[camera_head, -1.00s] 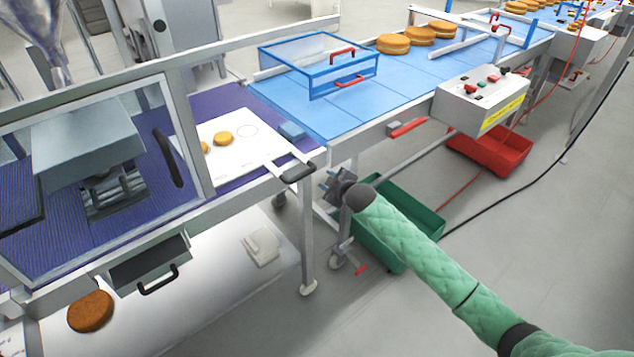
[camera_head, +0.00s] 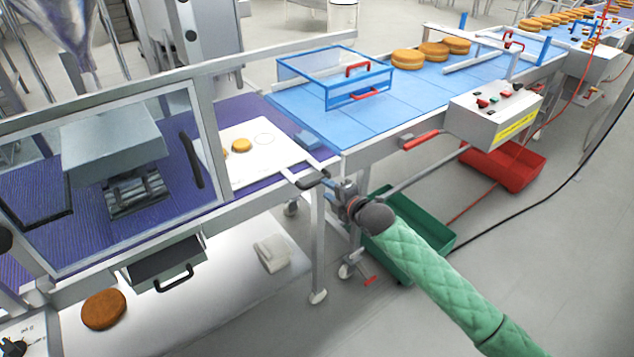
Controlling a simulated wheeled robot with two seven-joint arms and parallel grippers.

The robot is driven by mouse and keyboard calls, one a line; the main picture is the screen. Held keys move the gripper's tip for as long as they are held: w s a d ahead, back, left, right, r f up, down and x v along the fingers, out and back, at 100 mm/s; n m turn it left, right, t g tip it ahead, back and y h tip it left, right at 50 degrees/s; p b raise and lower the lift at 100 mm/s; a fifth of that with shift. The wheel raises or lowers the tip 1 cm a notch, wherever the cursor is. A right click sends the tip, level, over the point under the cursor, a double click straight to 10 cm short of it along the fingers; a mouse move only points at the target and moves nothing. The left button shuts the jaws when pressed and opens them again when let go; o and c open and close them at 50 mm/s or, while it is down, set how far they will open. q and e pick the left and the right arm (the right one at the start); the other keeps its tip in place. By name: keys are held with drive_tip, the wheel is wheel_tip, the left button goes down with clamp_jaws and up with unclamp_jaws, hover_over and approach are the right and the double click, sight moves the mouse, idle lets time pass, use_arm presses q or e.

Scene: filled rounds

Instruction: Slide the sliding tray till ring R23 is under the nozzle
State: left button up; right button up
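The white sliding tray (camera_head: 268,161) lies on the purple belt, its left part behind the clear guard's frame. Rounds (camera_head: 241,145) sit on it at the left, beside an empty drawn ring (camera_head: 265,139). Ring labels are too small to read, so I cannot tell which is R23. The tray's black handle (camera_head: 313,179) sticks out at the front right corner. My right gripper (camera_head: 336,188) is just right of the handle, very close; contact and finger opening are unclear. The nozzle is not clearly visible; a grey machine head (camera_head: 112,146) stands behind the guard. My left gripper is not in view.
A blue table (camera_head: 350,120) with a blue-framed cover (camera_head: 335,84) adjoins on the right. A control box (camera_head: 495,113) and red lever (camera_head: 421,139) jut from its front. Green (camera_head: 430,236) and red (camera_head: 505,168) crates stand on the floor. A black-handled drawer (camera_head: 165,265) hangs below the guard.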

sight(318, 183)
drive_tip(key=p+x, duration=0.1)
drive_tip(key=x, duration=0.4)
drive_tip(key=shift+p, duration=0.3)
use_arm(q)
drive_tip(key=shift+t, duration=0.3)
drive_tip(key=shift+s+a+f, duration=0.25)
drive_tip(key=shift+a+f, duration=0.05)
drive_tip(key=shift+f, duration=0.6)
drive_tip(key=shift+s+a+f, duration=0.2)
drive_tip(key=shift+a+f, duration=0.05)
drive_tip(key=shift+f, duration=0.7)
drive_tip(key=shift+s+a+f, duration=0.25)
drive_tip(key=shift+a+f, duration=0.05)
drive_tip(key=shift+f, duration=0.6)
use_arm(e)
drive_tip(key=shift+x, duration=0.95)
drive_tip(key=shift+d, duration=0.1)
drive_tip(key=shift+c, duration=0.2)
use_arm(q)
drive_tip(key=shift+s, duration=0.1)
use_arm(e)
drive_tip(key=shift+f, duration=0.1)
clamp_jaws()
